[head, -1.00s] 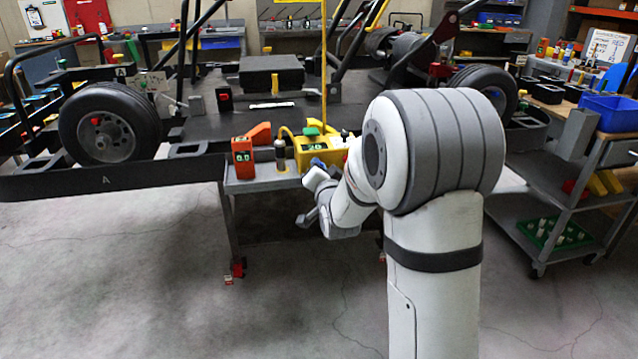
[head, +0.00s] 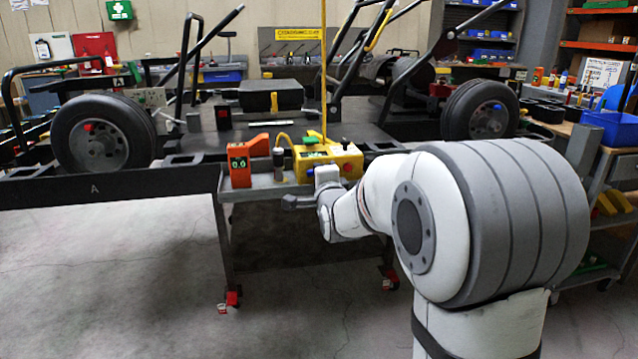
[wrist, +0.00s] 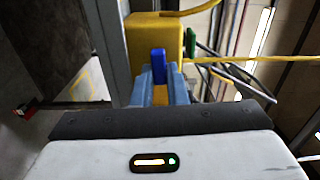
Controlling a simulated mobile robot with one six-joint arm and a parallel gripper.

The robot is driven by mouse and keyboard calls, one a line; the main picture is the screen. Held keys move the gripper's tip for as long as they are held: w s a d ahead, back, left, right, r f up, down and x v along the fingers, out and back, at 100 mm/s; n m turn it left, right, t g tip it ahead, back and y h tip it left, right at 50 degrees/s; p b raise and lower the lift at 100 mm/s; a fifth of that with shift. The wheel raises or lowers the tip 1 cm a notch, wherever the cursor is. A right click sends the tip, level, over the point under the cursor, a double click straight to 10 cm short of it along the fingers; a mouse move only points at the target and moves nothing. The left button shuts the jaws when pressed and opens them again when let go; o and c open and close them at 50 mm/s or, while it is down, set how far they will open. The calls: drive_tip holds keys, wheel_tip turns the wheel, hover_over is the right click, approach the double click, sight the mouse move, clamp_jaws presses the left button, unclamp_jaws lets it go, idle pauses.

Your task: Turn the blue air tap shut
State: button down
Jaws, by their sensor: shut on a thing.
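The blue air tap (wrist: 158,64) shows in the wrist view as an upright blue handle against the yellow box (wrist: 153,32). My gripper (wrist: 160,75) has its two blue-grey fingers on either side of the handle, shut on it. In the head view the yellow box (head: 345,160) stands on the grey shelf at the front of the kart stand. My wrist there reaches up to the box's front and hides most of the tap and my fingertips.
An orange device (head: 240,165) stands on the shelf left of the box. A yellow hose (head: 323,60) rises from the box area. The kart stand (head: 110,187) spans the middle, with a wheel at each side. A trolley with a blue bin (head: 612,127) is at right.

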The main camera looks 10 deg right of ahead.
drive_tip(key=shift+m, duration=0.4)
drive_tip(key=c, duration=1.4)
unclamp_jaws()
drive_tip(key=shift+c, duration=0.2)
drive_tip(key=s, duration=0.7)
drive_tip(key=shift+s+p, duration=0.35)
drive_tip(key=shift+s, duration=0.05)
drive_tip(key=shift+r, duration=0.1)
